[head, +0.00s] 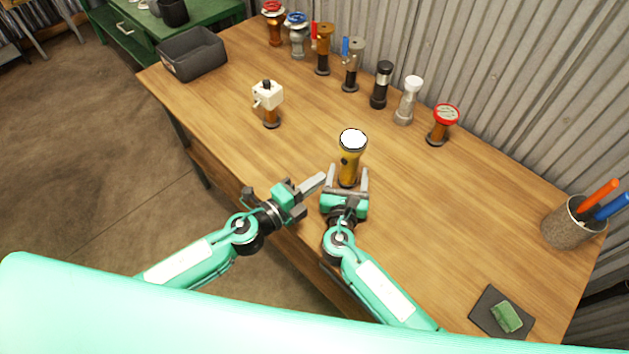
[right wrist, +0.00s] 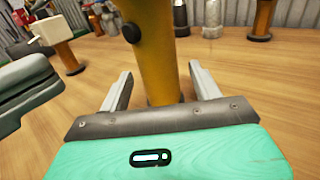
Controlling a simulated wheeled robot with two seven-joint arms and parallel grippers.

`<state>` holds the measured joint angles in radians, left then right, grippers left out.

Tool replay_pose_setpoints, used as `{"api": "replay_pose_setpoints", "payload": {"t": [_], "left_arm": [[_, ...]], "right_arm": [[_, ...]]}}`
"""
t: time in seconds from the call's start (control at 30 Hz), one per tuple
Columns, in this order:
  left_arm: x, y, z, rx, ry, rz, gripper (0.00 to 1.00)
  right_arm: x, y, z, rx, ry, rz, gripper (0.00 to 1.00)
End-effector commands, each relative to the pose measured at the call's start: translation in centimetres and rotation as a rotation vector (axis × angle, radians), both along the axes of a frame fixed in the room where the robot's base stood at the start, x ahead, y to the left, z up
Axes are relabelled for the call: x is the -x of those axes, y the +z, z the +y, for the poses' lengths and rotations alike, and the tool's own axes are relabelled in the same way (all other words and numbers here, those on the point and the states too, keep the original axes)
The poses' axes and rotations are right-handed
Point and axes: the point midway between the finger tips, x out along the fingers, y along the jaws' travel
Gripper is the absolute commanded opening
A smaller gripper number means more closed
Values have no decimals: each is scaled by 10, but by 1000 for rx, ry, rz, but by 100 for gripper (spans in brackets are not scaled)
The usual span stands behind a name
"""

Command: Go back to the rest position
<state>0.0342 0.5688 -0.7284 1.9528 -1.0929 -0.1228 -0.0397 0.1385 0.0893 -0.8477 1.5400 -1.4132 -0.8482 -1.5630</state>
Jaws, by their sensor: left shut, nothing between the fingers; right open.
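My left gripper (head: 314,184) is shut and empty over the front edge of the workbench (head: 430,210). My right gripper (head: 348,178) is open, with its fingers on either side of a yellow flashlight (head: 351,160) with a white top. The flashlight stands upright on the bench. In the right wrist view its yellow body (right wrist: 158,60) rises between the two open fingers (right wrist: 160,92), with room visible beside it. Whether a finger touches it cannot be told. Part of my left gripper (right wrist: 25,90) shows at the left of that view.
A white-headed valve (head: 268,100) stands left of the flashlight. Several valves and fittings (head: 352,65) line the back by the corrugated wall. A grey bin (head: 193,55) is at the far left. A pen cup (head: 573,222) and a green sponge on a dark pad (head: 507,316) are at the right.

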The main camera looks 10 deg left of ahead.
Motion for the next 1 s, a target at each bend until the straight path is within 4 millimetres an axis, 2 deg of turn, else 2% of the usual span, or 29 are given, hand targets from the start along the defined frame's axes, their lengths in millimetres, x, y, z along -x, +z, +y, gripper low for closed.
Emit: {"api": "replay_pose_setpoints", "payload": {"t": [0.03,0.2,0.4,0.77,0.87,1.0], "left_arm": [[0,0,0,0,0,0,0],[0,0,0,0,0,0,0],[0,0,0,0,0,0,0],[0,1,0,0,0,0,0],[0,8,0,0,0,0,0],[0,31,0,0,0,0,0]], "right_arm": [[13,-1,0,0,0,3,64],[48,-1,0,0,1,3,64],[74,-1,0,1,0,2,64],[81,1,1,1,0,0,64],[81,8,1,1,0,0,64],[81,31,1,0,0,0,64]]}}
